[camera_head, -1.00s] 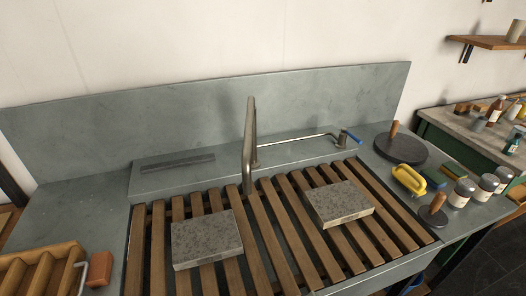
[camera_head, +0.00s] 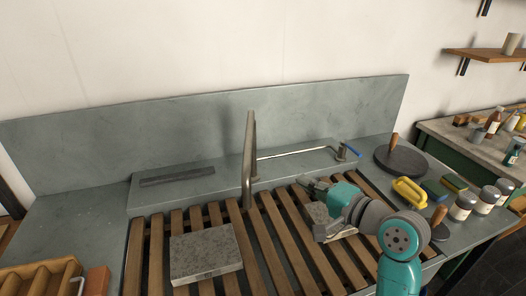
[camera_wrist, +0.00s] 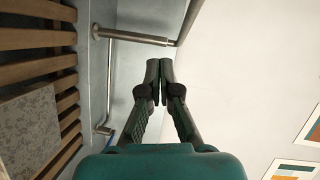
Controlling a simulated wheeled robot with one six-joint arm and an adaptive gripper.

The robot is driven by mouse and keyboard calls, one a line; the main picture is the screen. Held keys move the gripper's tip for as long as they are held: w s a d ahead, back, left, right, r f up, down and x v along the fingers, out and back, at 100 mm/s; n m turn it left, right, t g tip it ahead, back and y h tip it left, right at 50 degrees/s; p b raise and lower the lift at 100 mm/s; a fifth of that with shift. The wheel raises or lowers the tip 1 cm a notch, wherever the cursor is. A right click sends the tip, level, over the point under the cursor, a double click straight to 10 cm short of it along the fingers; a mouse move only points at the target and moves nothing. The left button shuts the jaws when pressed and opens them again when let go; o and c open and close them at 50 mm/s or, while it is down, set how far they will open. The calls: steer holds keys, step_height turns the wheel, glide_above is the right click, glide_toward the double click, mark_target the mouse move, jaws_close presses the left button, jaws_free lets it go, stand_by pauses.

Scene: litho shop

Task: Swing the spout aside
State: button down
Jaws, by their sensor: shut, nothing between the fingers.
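The metal spout (camera_head: 249,150) stands over the slatted sink, its long arm pointing toward the viewer. In the wrist view its upright pipe (camera_wrist: 140,38) runs across the top, with part of the spout arm (camera_wrist: 188,18) beyond its end. A thin pipe (camera_head: 300,152) leads from it to a valve with a blue lever (camera_head: 352,151), also in the wrist view (camera_wrist: 109,138). My gripper (camera_head: 305,184) is right of the spout, apart from it. In the wrist view its fingertips (camera_wrist: 159,64) are together and empty, below the upright pipe in the picture.
Wooden slats (camera_head: 268,235) cover the sink. One stone slab (camera_head: 205,254) lies left; another (camera_head: 318,213) is partly hidden behind my arm. A dark disc (camera_head: 400,160), yellow-handled tool (camera_head: 410,192) and jars (camera_head: 463,206) stand right. The backsplash (camera_head: 90,150) closes off the rear.

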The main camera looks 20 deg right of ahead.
mark_target(249, 150)
step_height(249, 150, up, 6)
steer(key=y, duration=0.1)
steer(key=s+a+f+x, duration=0.1)
steer(key=a+x, duration=0.1)
steer(key=x, duration=1)
steer(key=shift+w+a+n+g, duration=0.15)
steer(key=shift+w+n+g, duration=0.15)
steer(key=shift+n+g, duration=0.1)
steer(key=shift+a, duration=0.1)
